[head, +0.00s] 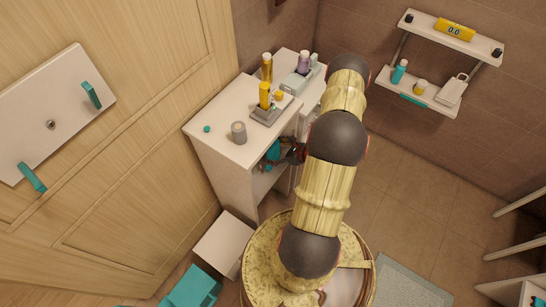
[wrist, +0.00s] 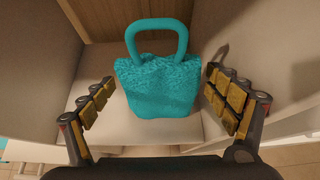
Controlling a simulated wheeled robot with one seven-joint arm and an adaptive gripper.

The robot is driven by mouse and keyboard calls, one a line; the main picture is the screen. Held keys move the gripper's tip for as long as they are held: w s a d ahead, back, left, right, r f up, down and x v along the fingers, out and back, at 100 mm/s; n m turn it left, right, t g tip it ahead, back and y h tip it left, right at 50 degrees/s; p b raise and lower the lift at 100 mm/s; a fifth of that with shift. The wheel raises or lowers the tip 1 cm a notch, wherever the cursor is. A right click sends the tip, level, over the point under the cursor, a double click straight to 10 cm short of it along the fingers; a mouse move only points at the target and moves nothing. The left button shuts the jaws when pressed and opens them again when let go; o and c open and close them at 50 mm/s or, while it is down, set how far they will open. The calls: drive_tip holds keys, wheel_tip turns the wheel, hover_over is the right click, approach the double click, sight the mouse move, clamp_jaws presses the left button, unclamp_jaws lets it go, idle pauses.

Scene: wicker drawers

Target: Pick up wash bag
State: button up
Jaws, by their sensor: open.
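The wash bag (wrist: 158,88) is teal and textured, with a thick loop handle on top. In the wrist view it stands upright on a white shelf inside a compartment. My gripper (wrist: 160,108) is open, with one yellow-padded finger on each side of the bag and gaps between them and the bag. In the head view my gripper (head: 293,153) is at the open side of the white cabinet, mostly hidden by my arm. Only a teal part of the wash bag (head: 273,151) shows there.
The white cabinet (head: 225,115) has side walls close to my gripper. On its top stand a grey cup (head: 239,133) and yellow bottles (head: 265,95). A white box (head: 223,245) and a teal bin (head: 190,290) are on the floor.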

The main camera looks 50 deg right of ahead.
drive_tip(key=shift+w+f, duration=0.25)
drive_tip(key=shift+w, duration=0.05)
drive_tip(key=shift+c, duration=1)
drive_tip(key=c, duration=0.6)
drive_tip(key=shift+c, duration=0.2)
drive_tip(key=shift+r, duration=0.1)
